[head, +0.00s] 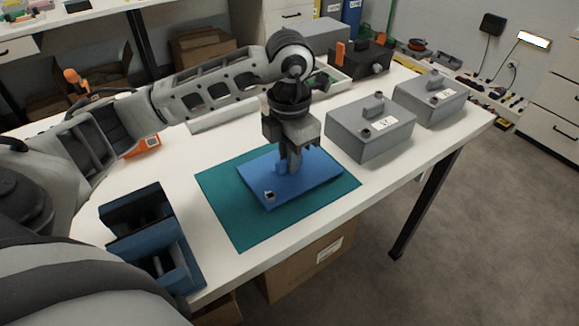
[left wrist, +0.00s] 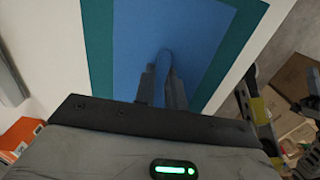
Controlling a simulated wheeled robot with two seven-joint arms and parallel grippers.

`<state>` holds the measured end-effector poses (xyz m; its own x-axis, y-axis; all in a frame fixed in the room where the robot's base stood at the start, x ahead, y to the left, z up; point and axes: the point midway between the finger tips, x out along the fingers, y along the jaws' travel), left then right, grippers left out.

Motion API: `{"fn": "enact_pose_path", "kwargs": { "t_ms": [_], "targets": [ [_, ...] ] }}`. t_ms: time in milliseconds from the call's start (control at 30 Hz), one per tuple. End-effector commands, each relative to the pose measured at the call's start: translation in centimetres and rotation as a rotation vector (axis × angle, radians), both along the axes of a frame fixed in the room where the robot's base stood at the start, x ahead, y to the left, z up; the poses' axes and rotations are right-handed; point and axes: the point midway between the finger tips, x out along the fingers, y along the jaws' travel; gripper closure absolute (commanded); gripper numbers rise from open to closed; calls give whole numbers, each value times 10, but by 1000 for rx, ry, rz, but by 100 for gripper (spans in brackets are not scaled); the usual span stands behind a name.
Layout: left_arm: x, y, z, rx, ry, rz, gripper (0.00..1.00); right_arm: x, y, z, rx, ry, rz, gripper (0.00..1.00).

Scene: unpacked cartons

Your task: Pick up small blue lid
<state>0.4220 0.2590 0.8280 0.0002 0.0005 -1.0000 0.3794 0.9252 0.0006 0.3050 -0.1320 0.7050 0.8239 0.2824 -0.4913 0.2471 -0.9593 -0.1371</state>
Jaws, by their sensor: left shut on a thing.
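The small blue lid (head: 312,187) is a flat blue plate over the teal mat (head: 237,230) on the white table. It has a raised blue handle and a small dark fitting near its front left corner. My left gripper (head: 289,168) points down and is shut on the lid's handle. In the left wrist view, the two fingers (left wrist: 162,88) stand on either side of the handle, with the blue lid (left wrist: 200,35) beyond. I cannot tell whether the lid touches the mat.
A blue open box (head: 187,262) with compartments stands at the table's front left. Two grey lidded boxes (head: 370,138) (head: 430,97) stand at the right. A dark box (head: 362,62) and a pale tray are behind. White table between the mat and the blue box is clear.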

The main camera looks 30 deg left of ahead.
Motion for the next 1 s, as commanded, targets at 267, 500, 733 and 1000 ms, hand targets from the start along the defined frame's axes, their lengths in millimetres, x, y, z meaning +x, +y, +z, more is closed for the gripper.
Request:
{"fn": "enact_pose_path", "kwargs": {
  "t_ms": [267, 500, 733, 1000],
  "targets": [
    [0, 0, 7, 0, -1, 0, 100, 0, 0, 1, 0, 0, 0, 63],
    [4, 7, 41, 0, -4, 5, 100, 0, 0, 2, 0, 2, 0, 63],
    [24, 46, 94, -1, -5, 8, 100, 0, 0, 2, -1, 6, -1, 63],
    [51, 101, 120, -2, -1, 6, 100, -1, -1, 3, 0, 9, -1, 63]
  ]
}}
